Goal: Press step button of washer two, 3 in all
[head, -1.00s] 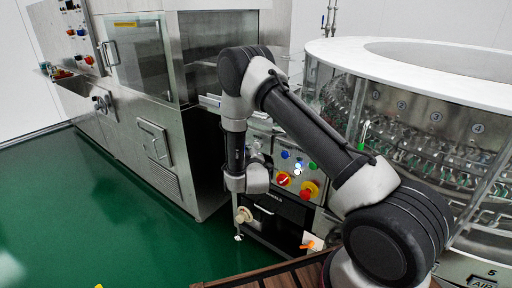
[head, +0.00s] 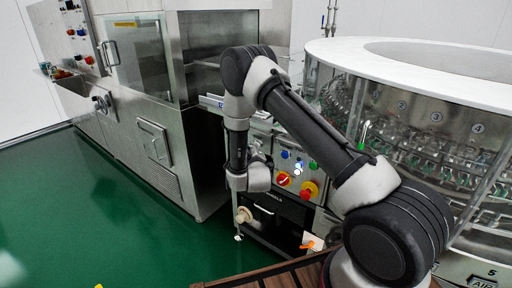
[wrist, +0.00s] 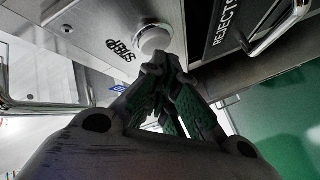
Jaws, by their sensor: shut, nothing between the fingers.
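The step button (wrist: 153,40) is a round white knob in a metal collar, with the word STEP printed beside it on a steel panel (wrist: 95,22). My gripper (wrist: 156,72) is shut and empty, its fingertips at the button's lower edge in the wrist view. I cannot tell whether they touch it. In the head view my gripper (head: 264,160) is mostly hidden by my wrist, at the left end of the washer's control panel (head: 312,191). The step button cannot be made out there.
A black drawer (wrist: 208,50) marked REJECTS lies beside the step button. A rotary glass-walled machine (head: 420,110) stands right; green floor is open at left.

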